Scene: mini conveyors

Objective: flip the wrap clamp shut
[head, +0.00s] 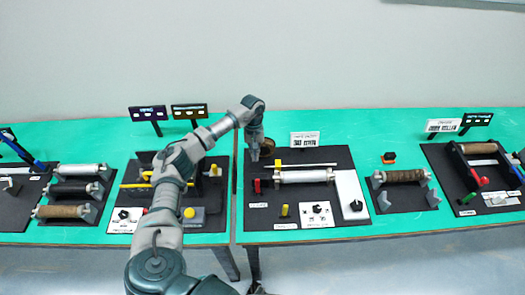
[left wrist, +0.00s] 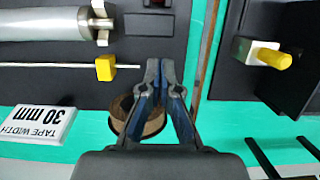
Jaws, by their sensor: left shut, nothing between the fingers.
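My left gripper (head: 254,157) is shut and empty, above the back left corner of the middle station's dark board (head: 330,212). In the left wrist view its closed fingertips (left wrist: 160,68) point over the board's edge. A thin rod with a yellow block (left wrist: 105,67) lies beside a white roller (left wrist: 45,20), left of the fingers and apart from them. In the head view the rod (head: 308,165) runs behind the roller (head: 303,176). A red piece (head: 257,186) stands at the roller's left end. I cannot tell for certain which part is the wrap clamp. My right gripper is out of view.
A brown roll (left wrist: 128,105) sits below my gripper, with a "TAPE WIDTH 30 mm" sign (left wrist: 38,124) nearby. Another station (head: 192,205) lies left across a table gap. A brown roller stand (head: 405,176) is to the right.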

